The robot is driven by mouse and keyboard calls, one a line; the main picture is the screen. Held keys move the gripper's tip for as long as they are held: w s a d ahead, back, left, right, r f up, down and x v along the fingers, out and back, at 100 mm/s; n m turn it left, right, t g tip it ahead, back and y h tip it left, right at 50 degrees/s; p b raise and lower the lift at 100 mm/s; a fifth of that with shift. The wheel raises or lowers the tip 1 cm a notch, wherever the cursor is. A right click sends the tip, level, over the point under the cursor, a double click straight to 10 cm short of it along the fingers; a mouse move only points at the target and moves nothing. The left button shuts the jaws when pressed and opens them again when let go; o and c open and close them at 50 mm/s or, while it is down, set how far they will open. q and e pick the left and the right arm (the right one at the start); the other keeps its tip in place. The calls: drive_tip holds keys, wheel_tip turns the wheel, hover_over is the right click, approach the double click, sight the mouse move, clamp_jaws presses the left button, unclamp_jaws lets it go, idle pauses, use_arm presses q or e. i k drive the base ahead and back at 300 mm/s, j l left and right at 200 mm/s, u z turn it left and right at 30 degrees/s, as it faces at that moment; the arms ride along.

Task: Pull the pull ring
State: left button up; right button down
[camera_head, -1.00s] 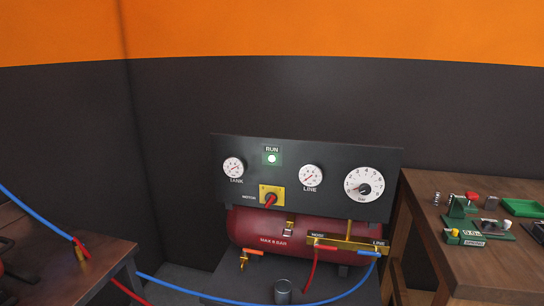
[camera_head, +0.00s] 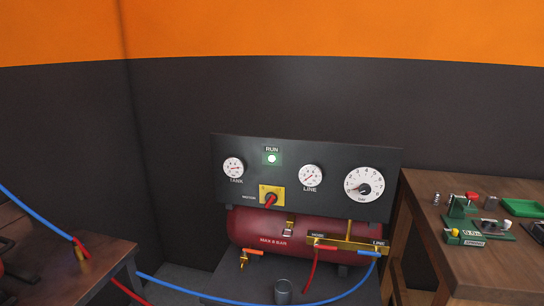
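A dark red air compressor tank (camera_head: 262,226) marked MAX 8 BAR stands below a black gauge panel (camera_head: 320,158). A small metal fitting (camera_head: 289,228) sits on the front of the tank; whether it carries the pull ring is too small to tell. A brass fitting with a red lever (camera_head: 254,252) is at the tank's lower left. A brass manifold (camera_head: 345,246) with a red and a blue lever runs along the right. I cannot make out a pull ring for certain. Neither of my grippers is in view.
A blue hose (camera_head: 225,301) sags across the front, left to right. A metal cup (camera_head: 283,291) stands before the tank. A wooden bench (camera_head: 490,266) with small tools and a green tray (camera_head: 524,207) is right; another wooden table (camera_head: 95,251) is left.

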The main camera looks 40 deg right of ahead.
sight(289, 226)
drive_tip(key=z, duration=1.25)
